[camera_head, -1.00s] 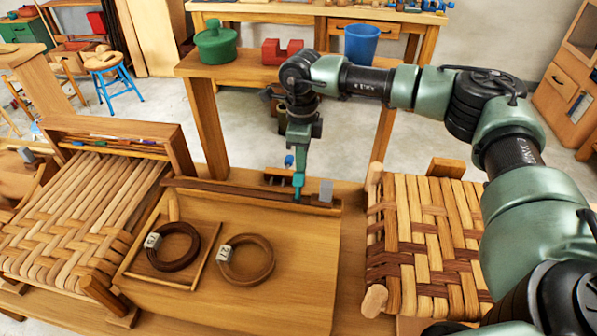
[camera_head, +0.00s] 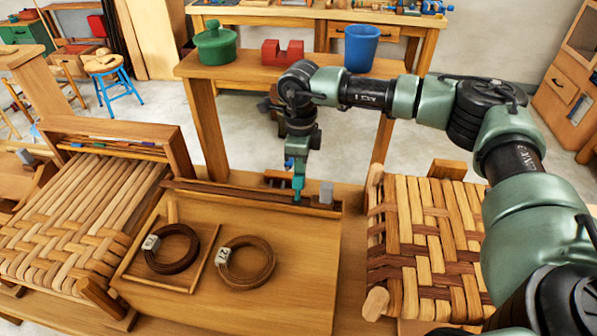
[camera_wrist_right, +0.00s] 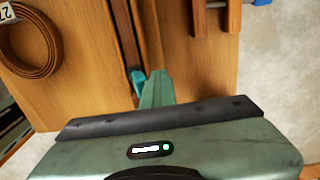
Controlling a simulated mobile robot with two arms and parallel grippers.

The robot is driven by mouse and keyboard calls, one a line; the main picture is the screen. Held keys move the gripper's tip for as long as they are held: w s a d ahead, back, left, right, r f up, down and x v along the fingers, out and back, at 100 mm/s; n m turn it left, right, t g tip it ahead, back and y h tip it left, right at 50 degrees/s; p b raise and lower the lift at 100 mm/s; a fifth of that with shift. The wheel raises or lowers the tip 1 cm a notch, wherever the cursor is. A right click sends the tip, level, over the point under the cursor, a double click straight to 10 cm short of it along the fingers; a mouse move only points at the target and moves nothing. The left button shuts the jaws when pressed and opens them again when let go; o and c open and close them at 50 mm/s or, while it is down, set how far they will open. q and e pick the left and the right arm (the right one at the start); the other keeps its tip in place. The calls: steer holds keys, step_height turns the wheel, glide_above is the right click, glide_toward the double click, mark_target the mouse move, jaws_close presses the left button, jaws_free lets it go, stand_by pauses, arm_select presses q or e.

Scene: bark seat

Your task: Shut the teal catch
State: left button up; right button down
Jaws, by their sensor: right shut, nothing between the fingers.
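The teal catch (camera_wrist_right: 138,80) shows in the right wrist view as a small teal piece in the dark slot of a wooden rail, close beside my right fingertips. My right gripper (camera_wrist_right: 157,88) is shut and empty, its fingers pointing down at the rail. In the head view my right gripper (camera_head: 298,187) stands over the dark rail (camera_head: 235,194) at the back of the wooden board. There the catch is hard to tell apart from the fingers. I cannot tell whether they touch it. My left gripper is out of view.
Two coiled strips (camera_head: 172,248) (camera_head: 245,262) with tags lie on the board. A grey block (camera_head: 326,192) stands at the rail's right end. Woven seats (camera_head: 75,215) (camera_head: 425,240) flank the board. A bench with a green pot (camera_head: 215,45) and blue bucket (camera_head: 361,48) stands behind.

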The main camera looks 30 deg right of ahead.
mark_target(298, 183)
steer(key=shift+s+a, duration=0.7)
steer(key=shift+s, duration=0.3)
steer(key=shift+s+a+f, duration=0.2)
steer(key=shift+s+a, duration=0.05)
steer(key=shift+s, duration=0.05)
steer(key=shift+r, duration=0.2)
steer(key=shift+w+d+r+p, duration=0.2)
steer(key=shift+r+p, duration=0.55)
steer(key=shift+r, duration=0.6)
steer(key=shift+w+d+r+p, duration=0.1)
steer(key=shift+w+r+p, duration=0.15)
steer(key=shift+r+p, duration=0.8)
steer(key=shift+w+d+r+p, duration=0.2)
steer(key=shift+r+p, duration=0.25)
steer(key=shift+r, duration=1.15)
